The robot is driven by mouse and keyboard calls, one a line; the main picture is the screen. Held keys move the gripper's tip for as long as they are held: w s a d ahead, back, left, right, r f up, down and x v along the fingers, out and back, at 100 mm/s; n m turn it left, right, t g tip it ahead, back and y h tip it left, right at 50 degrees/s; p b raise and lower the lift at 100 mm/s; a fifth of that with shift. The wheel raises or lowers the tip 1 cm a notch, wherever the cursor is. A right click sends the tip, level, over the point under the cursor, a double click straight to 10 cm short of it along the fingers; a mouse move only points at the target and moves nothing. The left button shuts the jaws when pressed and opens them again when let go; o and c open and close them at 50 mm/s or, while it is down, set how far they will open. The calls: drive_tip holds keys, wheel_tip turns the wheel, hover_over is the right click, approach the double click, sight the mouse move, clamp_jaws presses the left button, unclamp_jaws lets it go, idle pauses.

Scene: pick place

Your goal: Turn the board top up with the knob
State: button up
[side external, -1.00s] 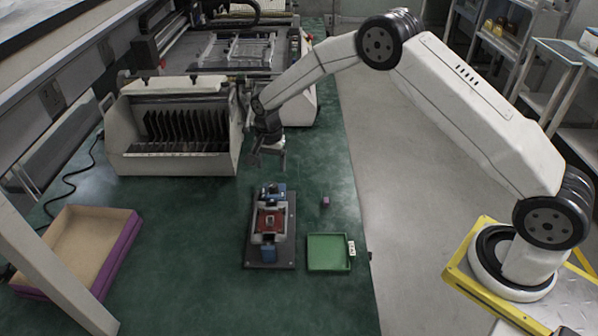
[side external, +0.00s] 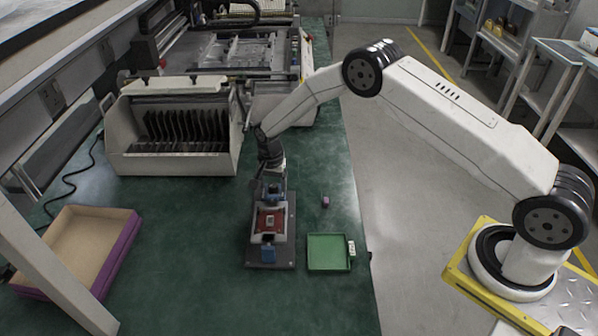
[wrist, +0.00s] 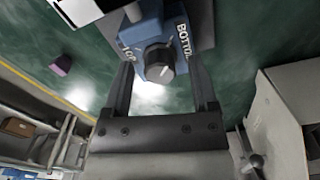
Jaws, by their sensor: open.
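The red board (side external: 269,221) lies about flat in a fixture on a dark base plate (side external: 287,255), with a small pale square part in its middle. At the fixture's far end, a blue block (wrist: 142,32) carries the black knob (wrist: 158,62), which has a white mark. The labels TOP and BOTTOM stand on the block on either side of the knob, BOTTOM partly cut off. My gripper (wrist: 161,82) is open, pointing at the knob, with one finger on each side. In the side view my gripper (side external: 272,178) is low at the fixture's far end, its fingertips hard to make out.
A green tray (side external: 329,238) with a white label stands right of the fixture, and a small purple block (side external: 325,201) lies behind it. A cardboard-coloured bin with purple sides (side external: 125,240) is at the left. A white rack with dark slats (side external: 175,160) stands behind. Green table left of the fixture is clear.

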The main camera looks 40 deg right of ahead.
drive_tip(key=shift+f, duration=0.15)
clamp_jaws()
